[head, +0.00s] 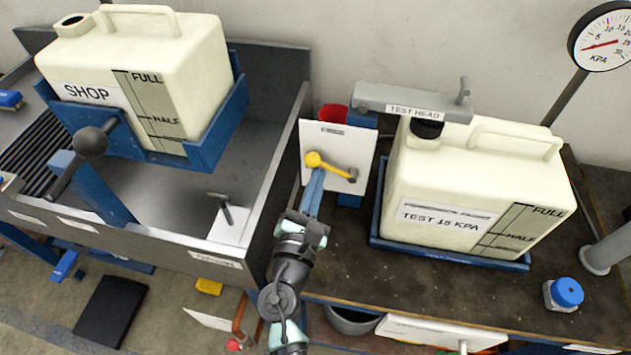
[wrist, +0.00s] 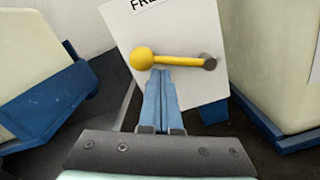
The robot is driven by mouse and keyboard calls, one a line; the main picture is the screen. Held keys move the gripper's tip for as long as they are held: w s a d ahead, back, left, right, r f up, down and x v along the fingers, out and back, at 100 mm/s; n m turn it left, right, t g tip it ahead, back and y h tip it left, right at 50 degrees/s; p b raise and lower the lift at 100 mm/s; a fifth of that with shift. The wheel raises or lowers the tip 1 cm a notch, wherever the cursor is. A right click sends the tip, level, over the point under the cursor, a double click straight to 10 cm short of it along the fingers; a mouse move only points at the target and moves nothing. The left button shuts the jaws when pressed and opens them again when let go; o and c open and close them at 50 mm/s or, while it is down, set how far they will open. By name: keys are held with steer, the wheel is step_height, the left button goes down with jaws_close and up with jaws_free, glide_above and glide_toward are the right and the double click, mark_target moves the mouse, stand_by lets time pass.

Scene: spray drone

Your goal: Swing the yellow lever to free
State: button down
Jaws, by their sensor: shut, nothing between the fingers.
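The yellow lever (head: 332,168) is on a white plate (head: 342,138) on a blue post in the middle of the head view. Its round knob is at the left and its grey pivot at the right. In the wrist view the yellow lever (wrist: 175,60) lies almost level, knob left. The plate's top label (wrist: 145,3) is cut off and shows "FRE". My gripper (head: 315,180) is shut and empty. In the wrist view its blue fingertips (wrist: 163,73) are together just below the lever's arm, right of the knob. I cannot tell whether they touch it.
A test tank (head: 460,195) in a blue tray stands right of the plate, under a grey test head (head: 415,100). A shop tank (head: 150,85) sits at the left above a metal sink. A gauge (head: 603,38) and a blue-capped jar (head: 566,293) are at the right.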

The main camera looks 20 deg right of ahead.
mark_target(333, 170)
steer(key=m, duration=0.1)
steer(key=r+m, duration=0.2)
steer(key=m, duration=0.1)
steer(key=shift+s+d+r+b, duration=0.1)
steer(key=shift+s+d+b, duration=0.05)
steer(key=shift+d+b, duration=0.15)
steer(key=m, duration=0.2)
steer(key=s+d+r+m, duration=0.1)
steer(key=m, duration=0.1)
steer(key=d+r+m+b, duration=0.1)
steer(key=m, duration=0.1)
steer(key=shift+s+r+g, duration=0.2)
steer(key=shift+r+g, duration=0.05)
steer(key=shift+g, duration=0.05)
steer(key=shift+s+d+r+m+b, duration=0.15)
steer(key=shift+s+d+r+m, duration=0.15)
steer(key=shift+m, duration=0.55)
steer(key=shift+s+d+r+m+b, duration=0.15)
steer(key=shift+d+m, duration=0.2)
steer(key=shift+m, duration=0.5)
steer(key=shift+f, duration=0.1)
